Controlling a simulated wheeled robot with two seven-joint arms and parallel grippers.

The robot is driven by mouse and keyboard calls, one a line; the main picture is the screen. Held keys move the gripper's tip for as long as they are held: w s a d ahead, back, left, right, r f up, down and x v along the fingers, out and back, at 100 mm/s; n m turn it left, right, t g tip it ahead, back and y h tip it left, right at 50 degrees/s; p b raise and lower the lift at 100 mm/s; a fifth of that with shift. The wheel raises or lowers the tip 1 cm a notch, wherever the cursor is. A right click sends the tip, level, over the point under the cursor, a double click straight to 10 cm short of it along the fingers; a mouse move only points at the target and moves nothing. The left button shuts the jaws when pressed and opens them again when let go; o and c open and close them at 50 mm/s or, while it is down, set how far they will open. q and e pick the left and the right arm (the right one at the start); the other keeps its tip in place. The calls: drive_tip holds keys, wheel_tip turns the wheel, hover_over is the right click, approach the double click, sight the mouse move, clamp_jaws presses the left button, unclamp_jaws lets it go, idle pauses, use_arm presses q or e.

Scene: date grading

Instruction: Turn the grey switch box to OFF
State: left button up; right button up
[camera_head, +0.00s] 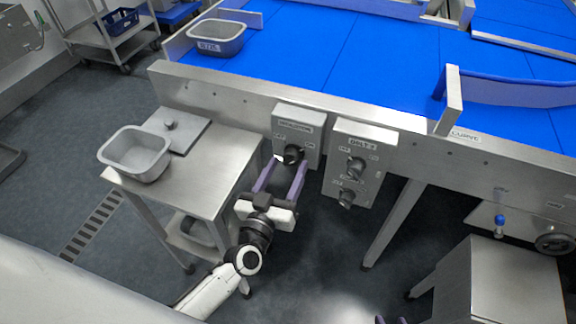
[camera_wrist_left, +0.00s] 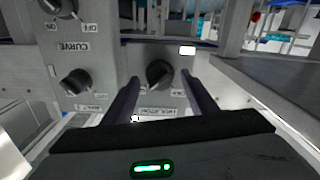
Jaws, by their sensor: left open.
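The grey switch box (camera_head: 312,128) with one black knob (camera_head: 293,154) is fixed to the conveyor's side, with small labels on its face. The knob's pointer direction is too small to read surely. My left gripper (camera_head: 288,166) is open, its two purple fingers spread to either side of the knob. In the left wrist view the knob (camera_wrist_left: 159,73) shows between the fingertips, with no clear contact. Only the purple tips of my right gripper (camera_head: 391,320) show at the bottom edge of the head view; its opening is unclear.
A second box (camera_head: 375,137) with two knobs is just right of the switch box. A steel table (camera_head: 215,175) with a grey tub (camera_head: 135,165) stands left. The blue conveyor (camera_head: 330,60) runs behind. A steel cabinet (camera_head: 505,275) stands at lower right.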

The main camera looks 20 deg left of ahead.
use_arm(q)
drive_tip(key=shift+w, duration=0.65)
drive_tip(key=c, duration=1.1)
drive_tip(key=shift+o, duration=0.2)
